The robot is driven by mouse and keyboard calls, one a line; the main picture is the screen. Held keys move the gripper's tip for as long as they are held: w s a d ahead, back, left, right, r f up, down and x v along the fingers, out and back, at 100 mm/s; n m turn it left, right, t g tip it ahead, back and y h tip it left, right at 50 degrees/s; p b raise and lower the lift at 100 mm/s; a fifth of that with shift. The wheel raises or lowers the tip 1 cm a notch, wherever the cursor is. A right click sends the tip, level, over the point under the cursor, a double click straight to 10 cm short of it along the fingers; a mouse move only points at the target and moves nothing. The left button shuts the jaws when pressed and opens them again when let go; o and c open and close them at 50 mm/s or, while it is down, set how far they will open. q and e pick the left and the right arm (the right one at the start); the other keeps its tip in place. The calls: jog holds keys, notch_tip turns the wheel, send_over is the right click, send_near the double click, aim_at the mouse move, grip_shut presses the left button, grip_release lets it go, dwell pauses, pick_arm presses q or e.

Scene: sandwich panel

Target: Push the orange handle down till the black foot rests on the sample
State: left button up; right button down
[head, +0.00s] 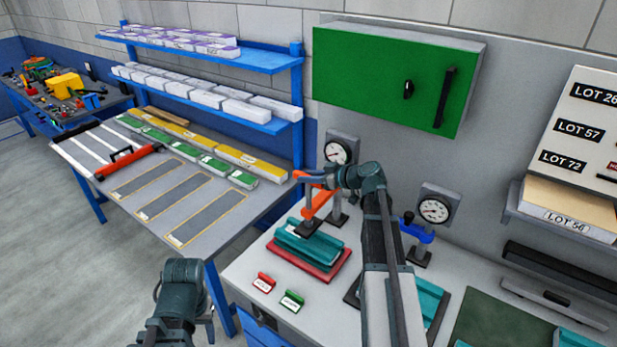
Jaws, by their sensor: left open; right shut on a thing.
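The orange handle (318,205) belongs to the left press, under a round gauge (337,153). My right gripper (322,178) is shut on the handle's upper end, and its jaws partly hide it. The black foot (306,229) is below the handle, at the top of the teal ribbed sample (310,246). I cannot tell whether the foot touches the sample or hangs just above it. The sample lies on a red plate (322,277) on the bench. My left gripper (185,292) is open and empty, low in front of the bench, well away from the press.
A second press with a blue handle (418,232) and gauge (435,211) stands to the right, beyond my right arm. A red tag (264,282) and a green tag (292,299) lie in front of the plate. A green cabinet (385,75) hangs above.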

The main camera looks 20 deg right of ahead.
jog(key=b, duration=0.6)
send_over(309, 208)
jog(key=f, duration=0.6)
jog(key=shift+w+d+f, duration=0.1)
jog(key=shift+w+d, duration=0.05)
jog(key=shift+w, duration=0.25)
jog(key=c, duration=0.6)
grip_release()
jog(key=shift+c, duration=0.2)
jog(key=p+v, duration=0.5)
jog(key=v, duration=0.8)
jog(key=shift+s+r+p, duration=0.3)
jog(key=shift+d, duration=0.15)
